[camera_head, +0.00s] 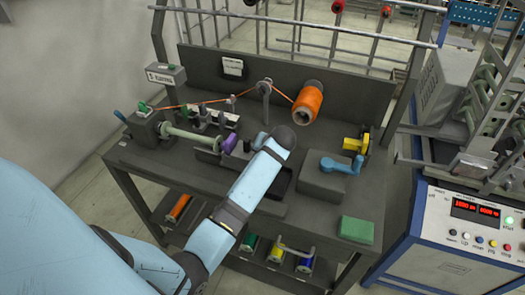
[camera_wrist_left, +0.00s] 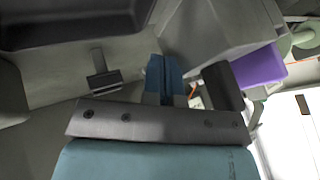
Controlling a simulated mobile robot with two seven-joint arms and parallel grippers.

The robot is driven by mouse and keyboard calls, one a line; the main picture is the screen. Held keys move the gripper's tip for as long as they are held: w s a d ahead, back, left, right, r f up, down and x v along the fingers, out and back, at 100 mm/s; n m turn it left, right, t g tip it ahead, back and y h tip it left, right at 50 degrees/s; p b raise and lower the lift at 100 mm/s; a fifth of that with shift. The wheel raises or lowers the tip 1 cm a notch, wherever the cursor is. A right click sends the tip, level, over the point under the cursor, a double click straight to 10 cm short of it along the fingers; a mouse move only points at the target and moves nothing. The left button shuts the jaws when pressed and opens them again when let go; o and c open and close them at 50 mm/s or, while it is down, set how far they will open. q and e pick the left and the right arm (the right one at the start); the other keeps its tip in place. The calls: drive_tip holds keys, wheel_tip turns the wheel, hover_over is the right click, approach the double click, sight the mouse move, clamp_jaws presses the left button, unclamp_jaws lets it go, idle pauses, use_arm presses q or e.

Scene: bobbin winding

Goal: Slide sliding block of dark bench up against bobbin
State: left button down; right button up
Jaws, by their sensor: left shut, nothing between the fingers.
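The dark bench (camera_head: 190,170) carries a pale green bobbin (camera_head: 190,136), lying roughly level at the left. The sliding block (camera_head: 240,149) with its purple nose (camera_head: 229,144) is at the bobbin's right end. The nose is very close to the bobbin; I cannot tell if they touch. In the left wrist view the grey block (camera_wrist_left: 215,30), purple nose (camera_wrist_left: 260,66) and a bit of green bobbin (camera_wrist_left: 304,36) show. My left gripper (camera_head: 262,139) is at the block's right side, partly hidden by my wrist. Its blue fingertips (camera_wrist_left: 164,78) are together and empty. My right gripper is out of view.
An orange spool (camera_head: 307,103) stands at the back, its thread running left over a guide post (camera_head: 264,88). A grey box with a blue lever (camera_head: 341,164), a yellow part (camera_head: 355,144) and a green block (camera_head: 356,230) are on the right. Coloured spools lie on the lower shelf.

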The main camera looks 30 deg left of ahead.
sight(240, 150)
use_arm(q)
drive_tip(key=shift+a, duration=0.1)
drive_tip(key=a+p, duration=0.1)
drive_tip(key=s+a+p, duration=0.1)
drive_tip(key=a, duration=0.1)
drive_tip(key=shift+a+r+p, duration=0.15)
drive_tip(key=shift+a+p, duration=0.1)
drive_tip(key=shift+p, duration=0.1)
drive_tip(key=shift+a, duration=0.2)
drive_tip(key=shift+w, duration=0.1)
